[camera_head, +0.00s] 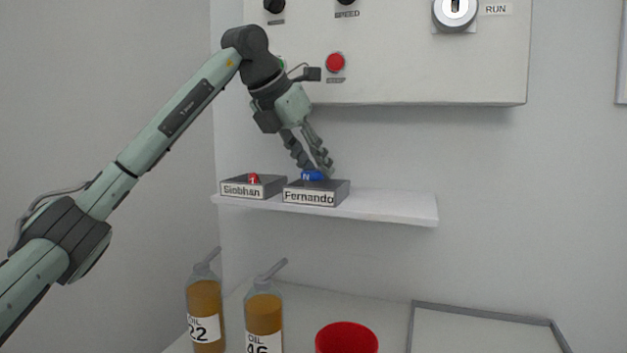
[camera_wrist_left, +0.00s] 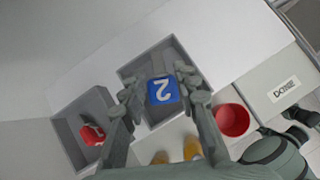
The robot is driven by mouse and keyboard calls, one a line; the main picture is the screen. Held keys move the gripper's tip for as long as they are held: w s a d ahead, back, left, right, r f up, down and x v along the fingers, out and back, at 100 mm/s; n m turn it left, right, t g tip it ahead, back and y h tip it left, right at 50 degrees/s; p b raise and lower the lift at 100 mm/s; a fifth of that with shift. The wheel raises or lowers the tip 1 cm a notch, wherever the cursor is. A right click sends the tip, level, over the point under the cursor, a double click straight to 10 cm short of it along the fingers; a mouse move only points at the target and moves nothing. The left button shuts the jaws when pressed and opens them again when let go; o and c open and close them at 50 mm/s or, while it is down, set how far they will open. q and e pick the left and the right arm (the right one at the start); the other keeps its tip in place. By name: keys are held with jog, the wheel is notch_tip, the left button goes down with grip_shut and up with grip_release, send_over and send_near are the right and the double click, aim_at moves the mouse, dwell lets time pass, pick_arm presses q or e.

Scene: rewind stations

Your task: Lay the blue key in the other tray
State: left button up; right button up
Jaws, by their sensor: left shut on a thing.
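The blue key (camera_head: 312,175) has a blue head marked 2, which shows clearly in the left wrist view (camera_wrist_left: 163,91). My left gripper (camera_head: 318,170) is shut on it, with one finger on each side of the head. The key is at the grey tray labelled Fernando (camera_head: 315,197), within its walls as seen from above. I cannot tell whether it touches the tray floor. The other grey tray, labelled Siobhan (camera_head: 250,190), stands to the left and holds a red key (camera_head: 254,178). My right gripper is not seen.
Both trays stand on a white wall shelf (camera_head: 395,206), bare to the right. A control panel (camera_head: 430,75) hangs above. Below are two oil bottles (camera_head: 205,305) (camera_head: 264,312), a red container (camera_head: 347,338) and a framed tray or board (camera_head: 480,335), marked DONE in the wrist view.

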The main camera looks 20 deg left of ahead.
aim_at(308, 172)
pick_arm(q)
jog(key=shift+f, duration=1.7)
jog(key=shift+f, duration=0.25)
jog(key=o, duration=0.8)
jog(key=shift+r, duration=0.15)
jog(key=shift+s+r, duration=0.1)
jog(key=shift+r, duration=0.15)
jog(key=v, duration=1.1)
jog(key=shift+s+a+r, duration=0.2)
